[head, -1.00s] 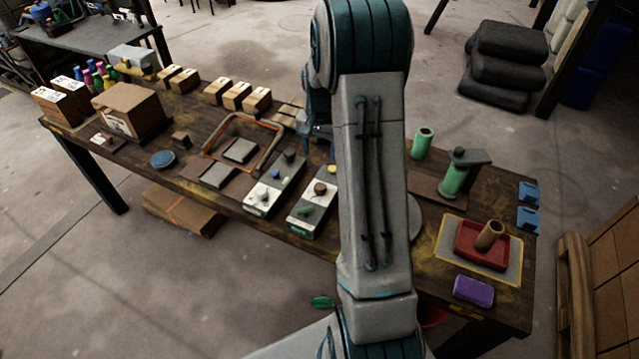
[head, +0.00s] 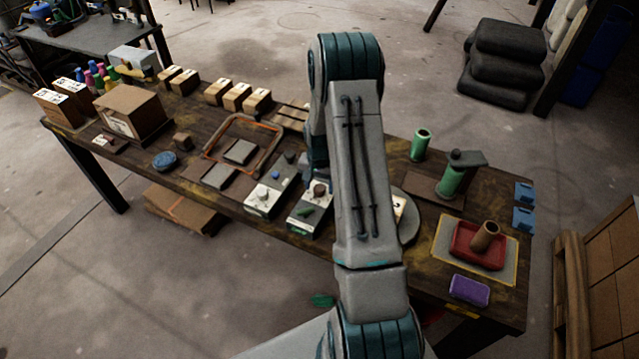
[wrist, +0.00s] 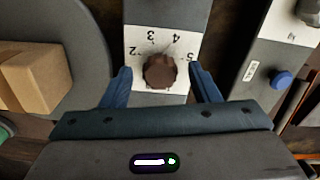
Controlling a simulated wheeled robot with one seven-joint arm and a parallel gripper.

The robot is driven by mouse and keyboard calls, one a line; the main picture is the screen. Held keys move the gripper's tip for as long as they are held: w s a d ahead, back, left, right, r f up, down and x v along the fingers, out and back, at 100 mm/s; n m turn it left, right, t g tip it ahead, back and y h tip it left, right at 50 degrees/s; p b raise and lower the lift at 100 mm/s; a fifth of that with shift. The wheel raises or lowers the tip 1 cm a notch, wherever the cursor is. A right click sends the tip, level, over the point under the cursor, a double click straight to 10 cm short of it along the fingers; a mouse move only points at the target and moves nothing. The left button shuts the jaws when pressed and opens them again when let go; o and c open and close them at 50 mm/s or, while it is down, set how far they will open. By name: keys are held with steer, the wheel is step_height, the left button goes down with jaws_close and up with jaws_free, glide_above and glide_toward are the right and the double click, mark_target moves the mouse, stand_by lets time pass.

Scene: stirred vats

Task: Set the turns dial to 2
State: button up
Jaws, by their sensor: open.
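The turns dial is a dark brown round knob (wrist: 159,72) on a white plate (wrist: 146,52) with the numbers 2, 3, 4 and 5 visible in the wrist view. Which number it points to cannot be told. In the head view the brown knob (head: 319,190) sits on a grey-white box (head: 301,226) that also bears a green knob (head: 305,211). My gripper (wrist: 161,82) is open, with one blue finger on each side of the knob in the wrist view and gaps between. Whether the fingertips are level with the knob is unclear. In the head view my arm hides most of the gripper.
A similar box (head: 262,201) stands to the left, and its blue button (wrist: 282,80) shows in the wrist view. A round grey disc (head: 411,222) lies to the right, with a cardboard block (wrist: 36,78) on it. An orange-framed rack (head: 279,141) stands farther left.

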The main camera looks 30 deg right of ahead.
steer(key=shift+f, duration=0.1)
steer(key=c, duration=1)
steer(key=shift+n+b, duration=0.3)
steer(key=shift+b, duration=0.05)
steer(key=n+b, duration=0.2)
steer(key=shift+f+n, duration=0.2)
steer(key=shift+n, duration=0.1)
steer(key=n+b, duration=0.3)
steer(key=n, duration=0.2)
steer(key=shift+d+r, duration=0.1)
steer(key=shift+d, duration=0.05)
steer(key=n+b, duration=0.1)
steer(key=n, duration=0.4)
steer(key=shift+r, duration=0.1)
steer(key=n, duration=0.4)
steer(key=shift+n, duration=0.3)
steer(key=shift+d, duration=0.1)
